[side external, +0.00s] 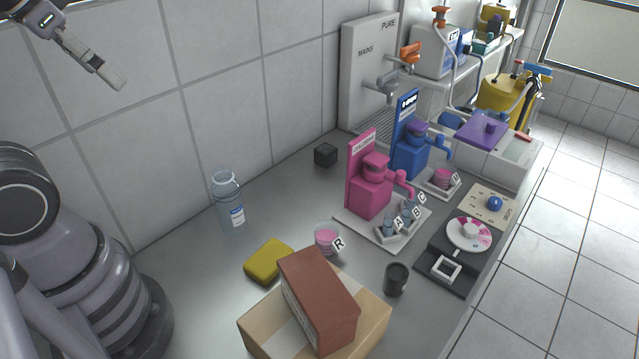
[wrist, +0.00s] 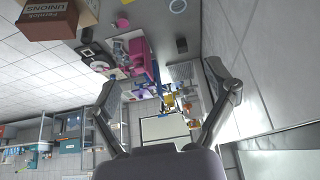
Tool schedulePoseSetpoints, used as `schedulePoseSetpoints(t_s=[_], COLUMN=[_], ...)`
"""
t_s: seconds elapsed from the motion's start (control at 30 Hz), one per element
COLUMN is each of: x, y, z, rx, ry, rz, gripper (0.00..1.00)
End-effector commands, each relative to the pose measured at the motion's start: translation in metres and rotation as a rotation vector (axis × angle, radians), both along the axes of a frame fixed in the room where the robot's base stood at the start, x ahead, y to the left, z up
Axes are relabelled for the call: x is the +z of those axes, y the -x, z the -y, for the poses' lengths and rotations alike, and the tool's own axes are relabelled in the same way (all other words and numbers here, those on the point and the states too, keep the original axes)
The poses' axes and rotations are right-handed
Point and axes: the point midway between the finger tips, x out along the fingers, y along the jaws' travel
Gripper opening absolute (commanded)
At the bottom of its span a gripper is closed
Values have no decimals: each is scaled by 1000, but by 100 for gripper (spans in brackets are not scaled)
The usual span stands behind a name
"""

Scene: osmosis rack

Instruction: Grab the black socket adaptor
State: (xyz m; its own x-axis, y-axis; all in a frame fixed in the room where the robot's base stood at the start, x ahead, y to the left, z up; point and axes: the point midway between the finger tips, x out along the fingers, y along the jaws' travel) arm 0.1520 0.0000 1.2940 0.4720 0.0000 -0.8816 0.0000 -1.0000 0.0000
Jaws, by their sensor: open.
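A small black cube-like block (side external: 325,155), the likeliest black socket adaptor, stands on the grey counter near the tiled wall, left of the pink dispenser. It also shows as a small dark square in the wrist view (wrist: 181,46). A dark round cup-like piece (side external: 396,279) stands nearer the front, right of the boxes. My gripper (side external: 105,75) is high at the upper left, well away from both pieces; it is partly cut off there. In the wrist view my gripper (wrist: 167,90) has its two fingers wide apart with nothing between them.
A clear bottle (side external: 229,200), yellow sponge (side external: 268,261) and pink cup (side external: 326,238) stand on the counter. A reddish-brown box (side external: 318,300) lies on a cardboard box (side external: 375,325). Pink (side external: 370,192) and blue (side external: 408,150) dispensers stand right of the block. Counter between bottle and block is clear.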

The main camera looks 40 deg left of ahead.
Motion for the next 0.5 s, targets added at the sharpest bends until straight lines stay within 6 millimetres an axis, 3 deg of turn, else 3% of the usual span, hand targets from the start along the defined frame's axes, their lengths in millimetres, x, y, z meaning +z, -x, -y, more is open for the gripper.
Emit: schedulePoseSetpoints(t_s=[0.07,0.17,0.27,0.37,0.5], x=[1,3,5,1,-21], y=[-5,-28,-73,-134,-217], z=[0,-2,-5,-10,-18], rx=[0,5,10,14,14], ry=[-1,-5,-15,-24,-38], rz=[3,20,60,118,206], gripper=[85,85,85,85,85])
